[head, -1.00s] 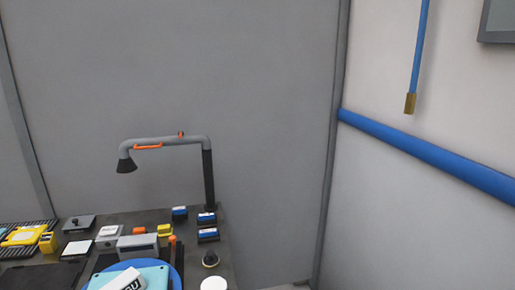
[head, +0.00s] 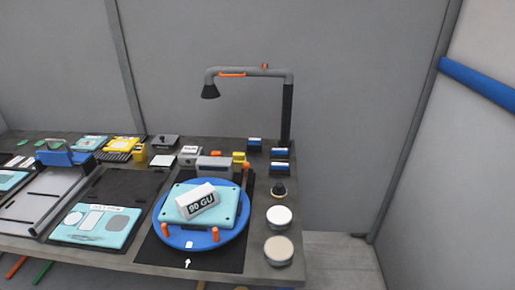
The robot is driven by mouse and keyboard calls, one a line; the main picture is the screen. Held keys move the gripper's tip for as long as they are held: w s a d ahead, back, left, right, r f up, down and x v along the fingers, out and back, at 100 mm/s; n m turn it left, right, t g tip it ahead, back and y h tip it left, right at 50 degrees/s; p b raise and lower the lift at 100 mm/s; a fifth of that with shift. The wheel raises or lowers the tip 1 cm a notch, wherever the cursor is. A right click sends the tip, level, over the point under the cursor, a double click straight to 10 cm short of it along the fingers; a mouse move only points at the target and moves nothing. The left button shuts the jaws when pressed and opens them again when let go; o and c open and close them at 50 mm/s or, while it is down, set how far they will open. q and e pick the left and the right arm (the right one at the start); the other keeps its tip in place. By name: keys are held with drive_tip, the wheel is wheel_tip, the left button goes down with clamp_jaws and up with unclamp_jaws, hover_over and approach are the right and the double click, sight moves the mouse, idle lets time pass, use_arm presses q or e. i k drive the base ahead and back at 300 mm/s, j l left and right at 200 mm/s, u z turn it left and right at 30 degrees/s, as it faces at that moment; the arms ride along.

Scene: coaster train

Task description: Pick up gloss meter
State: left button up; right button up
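A white block marked "90 GU" (head: 197,201), which looks like the gloss meter, sits slightly askew on a light blue plate (head: 222,193). The plate lies on a round blue turntable (head: 172,241) near the right end of the workbench. Two orange pegs (head: 216,234) stand at the plate's front edge. Neither of my grippers is in view.
The workbench (head: 120,255) runs left from the turntable. A lamp-like arm (head: 287,110) rises behind. Round tins (head: 278,250) stand at the right edge. A grey box (head: 214,166) is just behind the plate. A light blue panel (head: 95,225) lies left.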

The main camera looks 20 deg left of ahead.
sight(189, 204)
drive_tip(key=l+u, duration=0.25)
drive_tip(key=u, duration=0.15)
drive_tip(key=l+u, duration=0.25)
drive_tip(key=u, duration=0.15)
drive_tip(key=l+u, duration=0.25)
drive_tip(key=u, duration=0.15)
